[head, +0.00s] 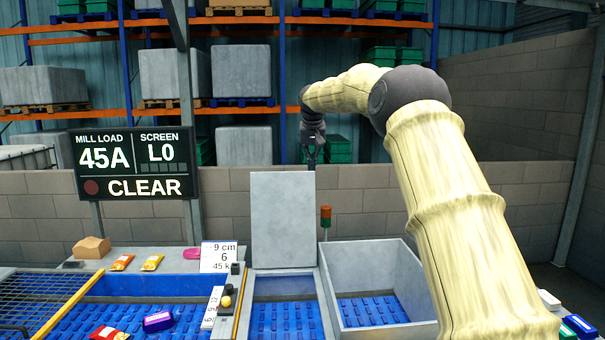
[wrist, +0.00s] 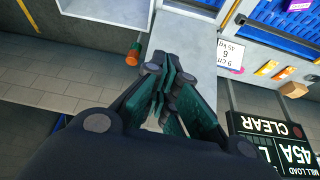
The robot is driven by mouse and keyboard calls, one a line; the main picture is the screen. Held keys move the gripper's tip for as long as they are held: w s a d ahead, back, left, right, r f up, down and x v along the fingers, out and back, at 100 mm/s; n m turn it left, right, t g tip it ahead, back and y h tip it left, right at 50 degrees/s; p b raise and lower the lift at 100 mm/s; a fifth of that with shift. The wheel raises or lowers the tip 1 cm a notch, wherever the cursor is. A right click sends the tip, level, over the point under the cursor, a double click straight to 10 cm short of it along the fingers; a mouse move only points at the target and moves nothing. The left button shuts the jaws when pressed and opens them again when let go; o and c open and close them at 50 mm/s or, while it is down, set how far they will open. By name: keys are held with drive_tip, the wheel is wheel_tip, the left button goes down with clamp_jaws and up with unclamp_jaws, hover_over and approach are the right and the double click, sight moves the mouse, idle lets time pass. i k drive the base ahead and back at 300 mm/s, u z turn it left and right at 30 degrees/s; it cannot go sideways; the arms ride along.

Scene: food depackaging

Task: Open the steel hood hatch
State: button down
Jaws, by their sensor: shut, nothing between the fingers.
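The steel hood hatch (head: 283,215) is a flat grey panel standing upright in the head view, at the back of a narrow bay with a blue ribbed floor (head: 285,318). In the wrist view the grey panel (wrist: 203,45) lies beyond my fingers. My gripper (head: 313,158) is at the panel's top right corner in the head view. In the wrist view my gripper (wrist: 170,70) has its fingers together with nothing held. I cannot tell whether the fingers touch the panel.
A grey open-topped bin (head: 378,255) is right of the hatch, with an orange-topped beacon (head: 326,212) behind it. On the left are a blue conveyor (head: 150,287) with food packs, a small control box (head: 226,300) and a display reading CLEAR (head: 134,164). A block wall stands behind.

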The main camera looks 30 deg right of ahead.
sight(282, 204)
drive_tip(key=u, duration=0.25)
drive_tip(key=k, duration=0.25)
drive_tip(key=z, duration=0.9)
drive_tip(key=i, duration=1.15)
drive_tip(key=u, duration=0.8)
